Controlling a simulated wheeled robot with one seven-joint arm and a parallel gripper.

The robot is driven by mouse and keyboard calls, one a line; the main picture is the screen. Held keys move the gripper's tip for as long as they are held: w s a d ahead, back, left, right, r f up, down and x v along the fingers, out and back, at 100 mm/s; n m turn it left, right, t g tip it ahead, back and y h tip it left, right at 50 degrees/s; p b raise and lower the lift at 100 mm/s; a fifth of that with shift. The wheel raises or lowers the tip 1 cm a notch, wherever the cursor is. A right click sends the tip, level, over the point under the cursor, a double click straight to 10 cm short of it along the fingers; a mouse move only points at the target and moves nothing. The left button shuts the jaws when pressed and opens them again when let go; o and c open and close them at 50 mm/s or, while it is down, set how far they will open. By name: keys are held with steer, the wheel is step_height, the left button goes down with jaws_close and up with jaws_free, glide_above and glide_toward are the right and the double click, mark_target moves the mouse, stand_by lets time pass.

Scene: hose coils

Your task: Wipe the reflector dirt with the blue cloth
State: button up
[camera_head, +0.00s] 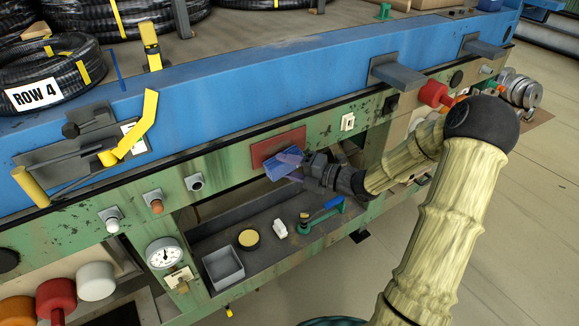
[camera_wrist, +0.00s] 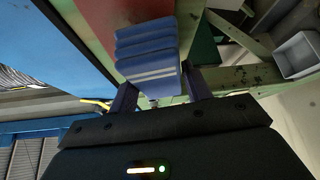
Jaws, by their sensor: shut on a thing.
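The blue cloth (camera_head: 284,164) is folded and held in my gripper (camera_head: 303,170). In the wrist view the cloth (camera_wrist: 147,52) sits as a striped blue stack between my two dark fingers (camera_wrist: 158,92), which are shut on it. The red reflector (camera_head: 272,146) is a flat rectangle on the green machine side. The cloth overlaps its lower right part in the head view; I cannot tell whether they touch. The reflector also shows behind the cloth in the wrist view (camera_wrist: 104,18). No dirt on it can be made out clearly, and part of its face is hidden.
A blue rail (camera_head: 250,95) runs above the green panel (camera_head: 230,165). Knobs and a gauge (camera_head: 164,253) stick out at left.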

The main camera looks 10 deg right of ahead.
steer(key=shift+a+f+b, duration=0.15)
steer(key=shift+f+b, duration=0.45)
steer(key=shift+f, duration=0.1)
steer(key=shift+a+f+b, duration=0.1)
steer(key=shift+f+b, duration=0.45)
steer(key=shift+f, duration=0.15)
steer(key=shift+w, duration=0.15)
steer(key=shift+a+r, duration=0.1)
steer(key=shift+w+a, duration=0.15)
steer(key=shift+w, duration=0.55)
stand_by(0.9)
steer(key=shift+r+p, duration=1.05)
steer(key=shift+r, duration=1.35)
